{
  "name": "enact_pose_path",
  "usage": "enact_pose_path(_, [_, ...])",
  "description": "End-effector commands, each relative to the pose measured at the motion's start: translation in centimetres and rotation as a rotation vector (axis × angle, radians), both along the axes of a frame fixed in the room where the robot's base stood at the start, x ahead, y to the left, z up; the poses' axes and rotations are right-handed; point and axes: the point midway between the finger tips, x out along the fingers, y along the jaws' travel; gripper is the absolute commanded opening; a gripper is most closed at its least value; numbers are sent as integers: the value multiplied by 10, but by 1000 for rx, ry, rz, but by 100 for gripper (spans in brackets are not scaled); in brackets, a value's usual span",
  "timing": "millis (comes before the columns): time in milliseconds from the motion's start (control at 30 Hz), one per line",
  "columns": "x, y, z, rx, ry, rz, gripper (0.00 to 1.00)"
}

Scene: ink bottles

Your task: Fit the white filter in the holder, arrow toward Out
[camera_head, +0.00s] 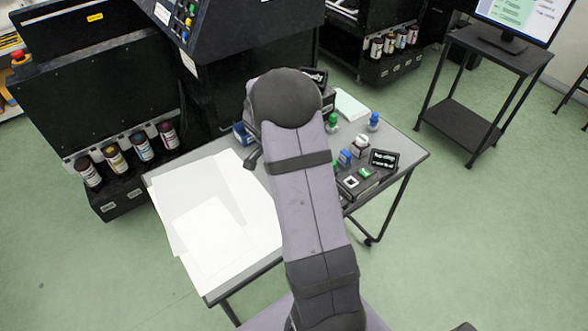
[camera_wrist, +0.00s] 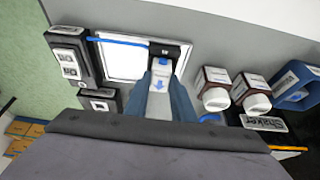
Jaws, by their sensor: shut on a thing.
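My gripper (camera_wrist: 162,91) shows in the wrist view with its two blue-grey fingers on either side of a white piece with a blue arrow, the white filter (camera_wrist: 158,97). The gripper is shut on it. The arrow points toward the bottom of the picture. A black block (camera_wrist: 184,50), which looks like the holder, lies just beyond the fingertips, with a blue tube running left from it. I cannot tell whether the filter touches it, nor read an Out mark. In the head view my arm hides the gripper, filter and holder.
In the wrist view, two brown bottles (camera_wrist: 217,78) with white caps, a Shaker sign (camera_wrist: 264,123) and a blue bin (camera_wrist: 298,84) stand right. A black box (camera_wrist: 70,60) stands left. In the head view, white sheets (camera_head: 215,247) cover the left of the table (camera_head: 412,147).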

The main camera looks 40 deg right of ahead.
Motion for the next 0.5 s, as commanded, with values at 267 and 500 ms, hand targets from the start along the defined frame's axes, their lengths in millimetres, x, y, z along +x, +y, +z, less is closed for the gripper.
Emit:
enact_pose_path(267, [0, 0, 0, 0, -1, 0, 32])
enact_pose_path(500, [0, 0, 0, 0, -1, 0, 45])
